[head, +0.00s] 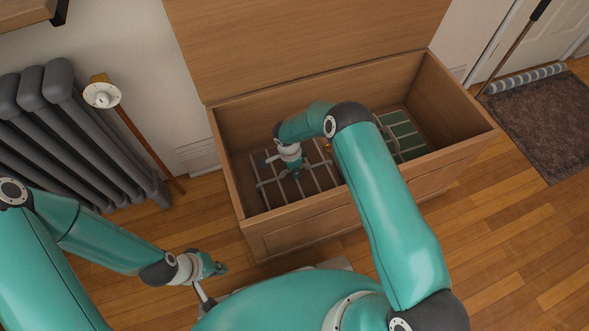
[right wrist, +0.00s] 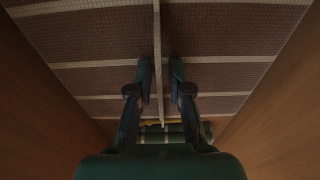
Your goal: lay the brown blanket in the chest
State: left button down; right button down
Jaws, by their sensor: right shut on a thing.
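The wooden chest (head: 330,219) stands open with its lid raised at the back. The brown blanket (head: 318,178), with a pale grid of lines, is inside the left part of the chest. In the right wrist view the brown blanket (right wrist: 215,48) fills most of the picture. My right gripper (head: 292,170) is inside the chest and shut on a fold of it; the fingers also show in the right wrist view (right wrist: 159,80). My left gripper (head: 207,288) is outside, left of the chest's front; I cannot tell how far apart its fingers are.
A green striped cloth (head: 403,138) lies in the right part of the chest. A brown mat (head: 540,120) lies at the right. Wooden floor is free right of the chest.

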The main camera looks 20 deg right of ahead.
jog(key=c, duration=1.1)
grip_release()
jog(key=shift+r, duration=0.25)
jog(key=r+p, duration=0.1)
jog(key=r, duration=0.2)
jog(key=a+r+p, duration=0.1)
jog(key=r, duration=0.3)
jog(key=r+p, duration=0.1)
jog(key=r, duration=0.3)
jog(key=shift+a+r, duration=0.2)
jog(key=shift+r, duration=0.05)
